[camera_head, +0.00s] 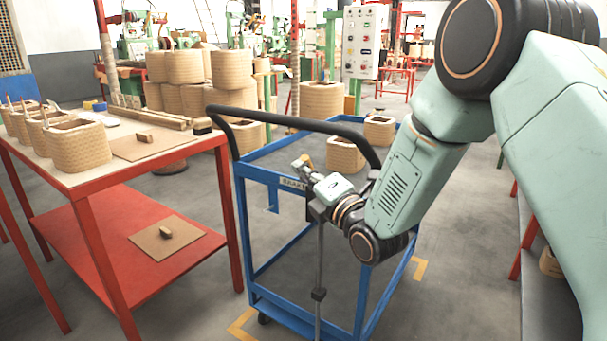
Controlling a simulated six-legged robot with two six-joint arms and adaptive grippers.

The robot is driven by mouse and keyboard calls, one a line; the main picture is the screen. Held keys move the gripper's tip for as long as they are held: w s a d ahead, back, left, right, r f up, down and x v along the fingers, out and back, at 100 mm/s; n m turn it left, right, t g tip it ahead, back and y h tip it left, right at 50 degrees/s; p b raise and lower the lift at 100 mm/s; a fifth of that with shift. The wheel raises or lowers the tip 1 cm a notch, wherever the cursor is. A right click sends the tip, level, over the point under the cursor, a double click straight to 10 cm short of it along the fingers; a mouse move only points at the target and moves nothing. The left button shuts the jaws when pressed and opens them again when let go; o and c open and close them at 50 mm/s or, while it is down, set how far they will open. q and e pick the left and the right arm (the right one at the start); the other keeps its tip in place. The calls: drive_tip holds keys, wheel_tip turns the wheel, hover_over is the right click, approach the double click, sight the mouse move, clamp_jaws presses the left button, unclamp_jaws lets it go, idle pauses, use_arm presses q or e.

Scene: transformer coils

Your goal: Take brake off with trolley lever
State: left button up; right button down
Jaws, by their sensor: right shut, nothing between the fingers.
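The blue trolley (259,172) stands in the middle with a black push handle (290,125) along its near side. A plate lettered "BRAKE" (292,183), partly hidden, is on its near top rail. A thin upright grey lever rod (320,262) with a dark block low on it runs down the trolley's near side. Its upper end is partly hidden by my right gripper. My right gripper (303,163) is shut and empty, near the BRAKE plate and the lever's top, under the push handle. I cannot tell whether it touches the lever. My left gripper is out of view.
A red workbench (110,175) with several woven coils stands close on the left. Coils (346,154) sit on or behind the trolley's far end. A control panel (361,42) stands behind. Yellow floor marks (241,325) lie at the trolley's corners.

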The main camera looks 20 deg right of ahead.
drive_tip(key=shift+d+r, duration=0.1)
drive_tip(key=w+d+r+m+p, duration=0.1)
drive_tip(key=p, duration=0.2)
drive_tip(key=w+d+r+m+g+p, duration=0.1)
drive_tip(key=w+d+r+p, duration=0.1)
drive_tip(key=p, duration=0.1)
drive_tip(key=shift+d+m+h, duration=0.3)
drive_tip(key=shift+m, duration=0.1)
idle(0.6)
